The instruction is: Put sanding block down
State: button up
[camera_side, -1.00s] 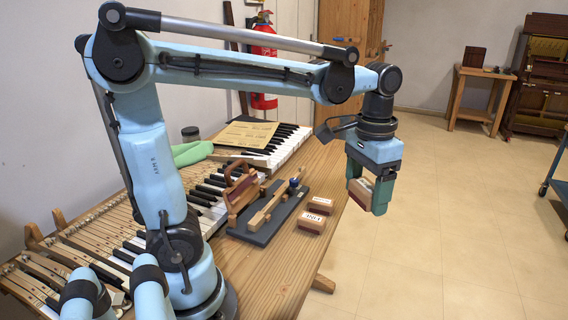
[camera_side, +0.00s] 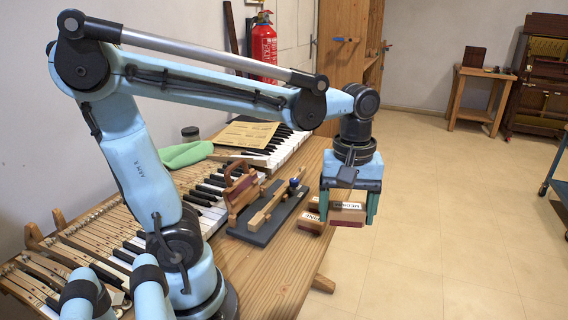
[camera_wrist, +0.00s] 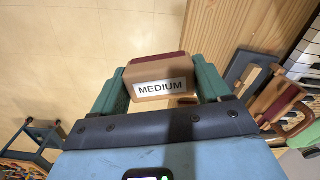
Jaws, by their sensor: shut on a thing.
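My gripper (camera_side: 348,205) is shut on a wooden sanding block (camera_side: 346,213) with a white label and a dark red underside. In the wrist view the label reads MEDIUM on the block (camera_wrist: 160,84), between the green fingers. I cannot tell whether the held block touches anything below.
A dark grey board (camera_side: 262,228) with a wooden piece lies left of the blocks. A wooden-handled tool (camera_side: 240,188) stands beside it. Piano keys (camera_side: 212,190) run along the bench at the left. The front of the bench is bare wood.

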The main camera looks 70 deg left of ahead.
jog(key=s+n, duration=0.1)
jog(key=n, duration=0.1)
jog(key=f+n, duration=0.1)
jog(key=n, duration=0.1)
jog(key=s+f+n, duration=0.1)
jog(key=n, duration=0.2)
jog(key=shift+s+d, duration=0.1)
jog(key=shift+s, duration=0.2)
jog(key=s+n, duration=0.1)
jog(key=n, duration=0.1)
jog(key=f+n, duration=0.1)
jog(key=n, duration=0.2)
jog(key=s+f+n, duration=0.1)
jog(key=n, duration=0.1)
jog(key=shift+s+d+n, duration=0.1)
jog(key=shift+s+n, duration=0.2)
jog(key=shift+n, duration=0.1)
send_over(301, 248)
notch_tip(301, 248, down, 7)
jog(key=shift+f, duration=1.85)
jog(key=shift+f, duration=0.6)
